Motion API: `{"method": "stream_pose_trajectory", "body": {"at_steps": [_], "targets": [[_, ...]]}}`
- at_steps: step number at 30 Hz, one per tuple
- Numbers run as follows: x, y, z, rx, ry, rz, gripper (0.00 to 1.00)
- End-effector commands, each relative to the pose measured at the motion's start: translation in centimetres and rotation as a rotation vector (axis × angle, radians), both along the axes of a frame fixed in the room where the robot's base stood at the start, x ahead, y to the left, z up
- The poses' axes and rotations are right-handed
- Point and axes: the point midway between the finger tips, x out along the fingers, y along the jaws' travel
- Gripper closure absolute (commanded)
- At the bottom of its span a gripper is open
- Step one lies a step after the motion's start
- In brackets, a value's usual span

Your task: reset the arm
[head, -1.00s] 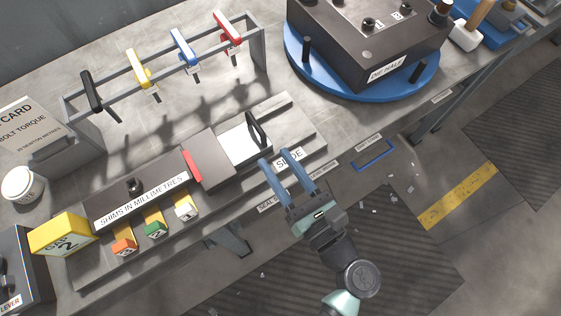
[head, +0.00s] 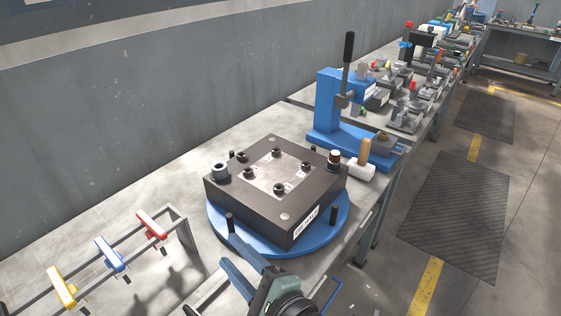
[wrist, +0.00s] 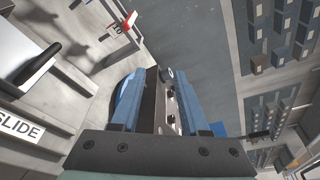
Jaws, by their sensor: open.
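My gripper (head: 229,250) is low in the head view, its two blue fingers apart with nothing between them. In the picture its fingertips overlap the near-left rim of the blue round turntable (head: 340,222); I cannot tell its height above it. The wrist view also shows my gripper (wrist: 166,74) with both fingers spread and empty. Beyond them, part of the dark die half (wrist: 160,100) shows in the gap. Most of my arm is out of view.
The dark die half (head: 225,195) with bolts on top sits on the turntable. A rack with coloured handled tools (head: 113,253) is at lower left. The floor (head: 400,270) at right is open.

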Motion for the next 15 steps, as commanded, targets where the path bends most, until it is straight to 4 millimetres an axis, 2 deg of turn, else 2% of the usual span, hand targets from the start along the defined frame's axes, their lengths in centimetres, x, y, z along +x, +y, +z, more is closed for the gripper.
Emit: {"method": "stream_pose_trajectory", "body": {"at_steps": [1,4,7,11,12,15], "targets": [[1.7,-0.4,4.6,-0.154,-0.157,-0.034,0.55],[3.9,-1.5,11.8,-0.458,-0.433,-0.126,0.55],[4.7,-2.7,19.3,-0.736,-0.678,-0.239,0.55],[3.9,-4.1,29.1,-1.072,-0.946,-0.423,0.55],[3.2,-4.6,32.1,-1.171,-1.016,-0.49,0.55],[0.8,-5.5,38.9,-1.404,-1.162,-0.665,0.55]]}}
